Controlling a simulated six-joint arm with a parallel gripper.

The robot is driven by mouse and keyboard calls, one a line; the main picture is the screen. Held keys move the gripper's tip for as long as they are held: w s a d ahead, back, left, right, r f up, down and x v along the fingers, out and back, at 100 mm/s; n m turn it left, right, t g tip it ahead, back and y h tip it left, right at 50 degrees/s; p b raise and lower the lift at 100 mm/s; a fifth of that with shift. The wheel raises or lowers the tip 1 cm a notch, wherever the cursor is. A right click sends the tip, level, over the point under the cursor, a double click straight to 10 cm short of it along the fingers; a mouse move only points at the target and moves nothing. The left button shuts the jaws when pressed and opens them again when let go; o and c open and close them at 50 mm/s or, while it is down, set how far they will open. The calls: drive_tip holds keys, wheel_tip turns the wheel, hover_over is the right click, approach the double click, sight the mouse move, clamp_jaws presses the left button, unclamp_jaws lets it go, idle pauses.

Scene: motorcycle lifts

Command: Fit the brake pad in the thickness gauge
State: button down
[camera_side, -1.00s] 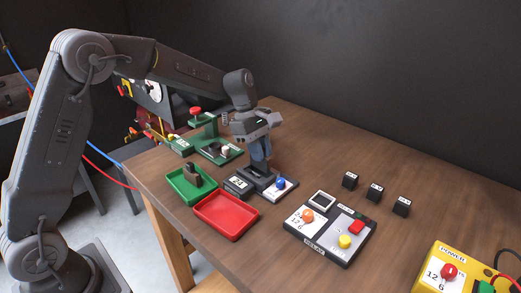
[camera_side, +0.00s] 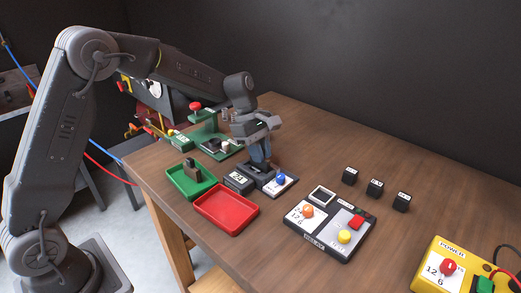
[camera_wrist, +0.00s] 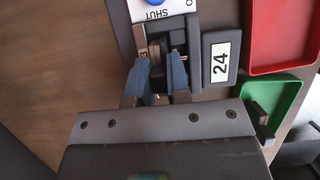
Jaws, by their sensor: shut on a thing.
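The thickness gauge is a dark grey device (camera_side: 247,168) with a blue knob (camera_side: 281,177) on a white plate. Its number block reads 24 in the wrist view (camera_wrist: 220,58). My gripper (camera_side: 260,160) points down at the gauge's slot area. In the wrist view my gripper (camera_wrist: 158,70) is shut on the brake pad (camera_wrist: 154,48), a small brownish-grey piece between the blue-grey fingertips, at the gauge's dark frame. The fingers hide most of the pad, and I cannot tell how deep it sits. The word SHUT shows beside the knob.
A green tray (camera_side: 178,187) holds a dark upright piece (camera_side: 192,170). A red tray (camera_side: 226,229) is empty. A green press-like fixture (camera_side: 208,135) stands behind. A relay box (camera_side: 325,247), small black blocks (camera_side: 374,188) and a yellow power box (camera_side: 465,250) stand to the right.

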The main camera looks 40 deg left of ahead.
drive_tip(key=shift+f, duration=0.6)
drive_tip(key=c, duration=1)
unclamp_jaws()
drive_tip(key=o, duration=0.3)
drive_tip(key=shift+f, duration=0.1)
drive_tip(key=shift+r, duration=4.1)
